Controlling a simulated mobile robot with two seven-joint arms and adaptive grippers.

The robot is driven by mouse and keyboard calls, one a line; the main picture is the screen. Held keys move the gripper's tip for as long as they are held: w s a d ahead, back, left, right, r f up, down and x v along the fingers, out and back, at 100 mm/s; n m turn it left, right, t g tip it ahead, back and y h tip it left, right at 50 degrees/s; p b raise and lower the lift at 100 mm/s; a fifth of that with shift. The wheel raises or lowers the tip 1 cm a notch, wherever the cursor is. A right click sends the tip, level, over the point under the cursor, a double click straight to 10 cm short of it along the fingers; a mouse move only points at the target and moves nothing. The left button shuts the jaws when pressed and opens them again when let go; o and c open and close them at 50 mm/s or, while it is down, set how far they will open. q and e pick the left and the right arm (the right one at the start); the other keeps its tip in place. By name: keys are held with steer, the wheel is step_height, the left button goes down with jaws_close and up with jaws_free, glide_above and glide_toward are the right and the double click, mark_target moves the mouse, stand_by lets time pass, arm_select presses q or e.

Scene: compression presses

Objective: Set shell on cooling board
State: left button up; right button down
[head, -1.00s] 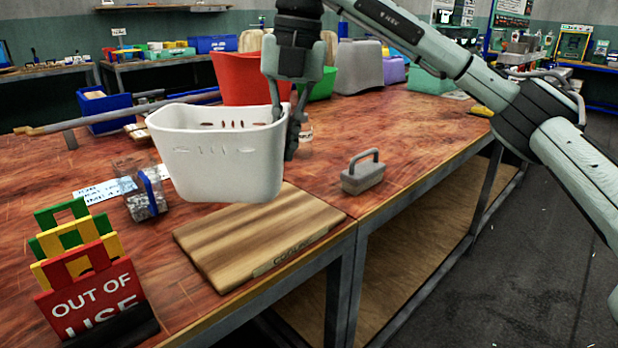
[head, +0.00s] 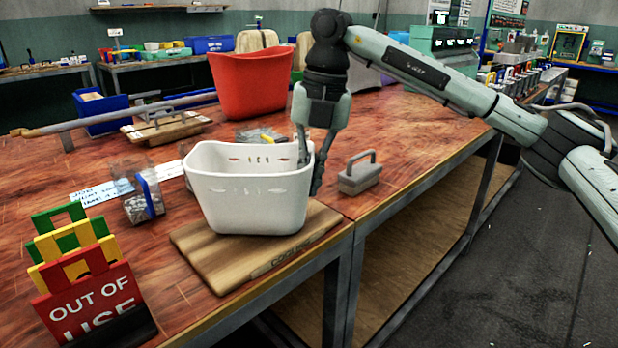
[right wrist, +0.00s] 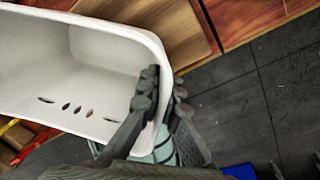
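The shell is a white, open-topped bin (head: 248,205) with slots in its walls. It stands upright over the back part of the wooden cooling board (head: 222,270), and its base looks to be on the board or very close to it. My right gripper (head: 312,178) is shut on the bin's right wall, one finger inside and one outside. The right wrist view shows the fingers (right wrist: 165,112) pinching the wall of the bin (right wrist: 95,75), with part of the board (right wrist: 185,35) beyond. My left gripper is not in view.
A grey block with a handle (head: 359,178) sits right of the board. A clear box with a blue strip (head: 145,200) and out-of-use signs (head: 92,290) stand to the left. A red bin (head: 250,85) is behind. The table's front edge runs close by the board.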

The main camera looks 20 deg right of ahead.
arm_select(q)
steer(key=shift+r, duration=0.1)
arm_select(e)
steer(key=shift+f, duration=0.15)
steer(key=c, duration=1.7)
jaws_free()
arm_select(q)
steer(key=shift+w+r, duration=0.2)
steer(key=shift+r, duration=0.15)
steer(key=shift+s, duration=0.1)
arm_select(e)
steer(key=shift+r, duration=0.4)
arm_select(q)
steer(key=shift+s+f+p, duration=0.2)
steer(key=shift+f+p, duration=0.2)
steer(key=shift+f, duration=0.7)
arm_select(e)
steer(key=r, duration=0.3)
steer(key=d+r, duration=0.1)
steer(key=r, duration=0.7)
steer(key=shift+s+d+r, duration=0.25)
steer(key=shift+s+d, duration=0.05)
steer(key=shift+s, duration=0.05)
